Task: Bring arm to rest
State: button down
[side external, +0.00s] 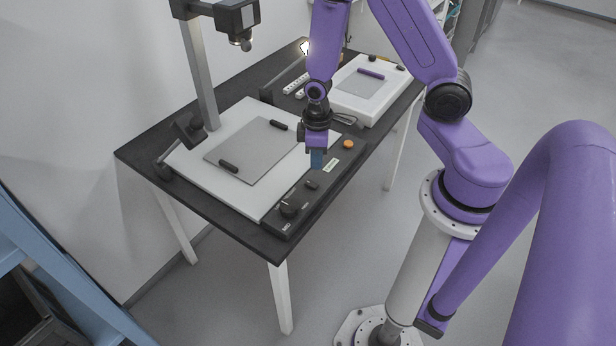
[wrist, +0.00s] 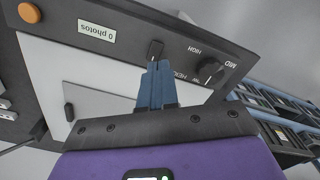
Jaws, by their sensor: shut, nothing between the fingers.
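My gripper (side external: 316,159) is at the end of the purple arm, pointing down above the dark control strip of the copy stand. Its blue fingers are together with nothing between them. In the wrist view the closed blue fingertips (wrist: 158,68) appear just below a small black switch (wrist: 155,50) on the control panel (wrist: 120,38). I cannot tell whether they touch it. The panel also has a round knob (wrist: 209,70), an orange button (wrist: 29,12) and a label reading "0 photos" (wrist: 97,31).
The white copy stand (side external: 192,156) carries a grey plate (side external: 240,160) with two black bars, below a camera on a column (side external: 198,80). A second white board (side external: 350,107) with a purple bar stands farther back on the black table (side external: 140,152). Blue shelving (side external: 60,265) is at left.

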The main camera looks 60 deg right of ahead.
jog(key=s+a+r+n, duration=0.3)
jog(key=s+r, duration=0.5)
jog(key=r, duration=0.1)
jog(key=s+a+r+n, duration=0.3)
jog(key=s+a+r, duration=0.1)
jog(key=s+r, duration=0.5)
jog(key=shift+s+a+r, duration=0.2)
jog(key=shift+s+r, duration=0.1)
jog(key=shift+r, duration=0.05)
dwell(2.8)
